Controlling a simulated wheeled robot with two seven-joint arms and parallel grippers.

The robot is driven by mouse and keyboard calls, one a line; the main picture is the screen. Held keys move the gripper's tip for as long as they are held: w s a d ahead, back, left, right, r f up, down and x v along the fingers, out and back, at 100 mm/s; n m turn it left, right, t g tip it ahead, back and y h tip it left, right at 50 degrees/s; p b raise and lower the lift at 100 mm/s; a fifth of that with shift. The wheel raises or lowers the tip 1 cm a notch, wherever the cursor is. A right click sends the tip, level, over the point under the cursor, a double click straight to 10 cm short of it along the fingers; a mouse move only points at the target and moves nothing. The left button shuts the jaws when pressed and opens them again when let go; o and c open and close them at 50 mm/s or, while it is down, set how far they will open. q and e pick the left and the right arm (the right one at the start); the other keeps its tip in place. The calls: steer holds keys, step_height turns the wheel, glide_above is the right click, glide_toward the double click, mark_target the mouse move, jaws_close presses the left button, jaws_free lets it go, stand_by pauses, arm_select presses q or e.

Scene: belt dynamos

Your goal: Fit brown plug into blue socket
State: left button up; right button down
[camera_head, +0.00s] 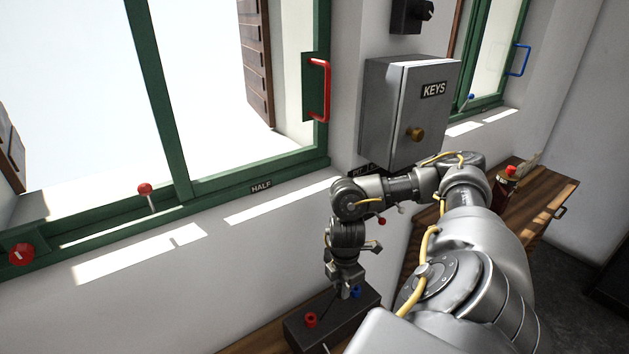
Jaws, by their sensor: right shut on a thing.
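A dark box (333,325) sits low in the view, with a red socket (311,319) on its left part and a blue socket (356,292) on its right part. My right gripper (347,290) points down over the box, right beside the blue socket. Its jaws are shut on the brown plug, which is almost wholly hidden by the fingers. A thin dark lead shows between the gripper and the red socket. I cannot tell whether the plug touches or enters the blue socket. My left gripper is not in view.
A grey key cabinet (385,110) with a brass knob hangs on the wall behind my right arm. A green-framed window (170,130) with a red handle (320,90) is at left. A wooden bench (540,205) extends at right, bearing a red-topped item (510,171).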

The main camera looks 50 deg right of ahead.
steer(key=d+r+m+b, duration=0.1)
steer(key=d+r+m, duration=0.1)
steer(key=d+r, duration=0.2)
steer(key=s+d, duration=0.1)
steer(key=d, duration=0.2)
steer(key=shift+d+r, duration=0.15)
steer(key=shift+r, duration=0.2)
steer(key=shift+f+b, duration=1.9)
steer(key=shift+f, duration=0.95)
steer(key=shift+p, duration=0.75)
steer(key=shift+f+b, duration=0.9)
steer(key=shift+f, duration=0.8)
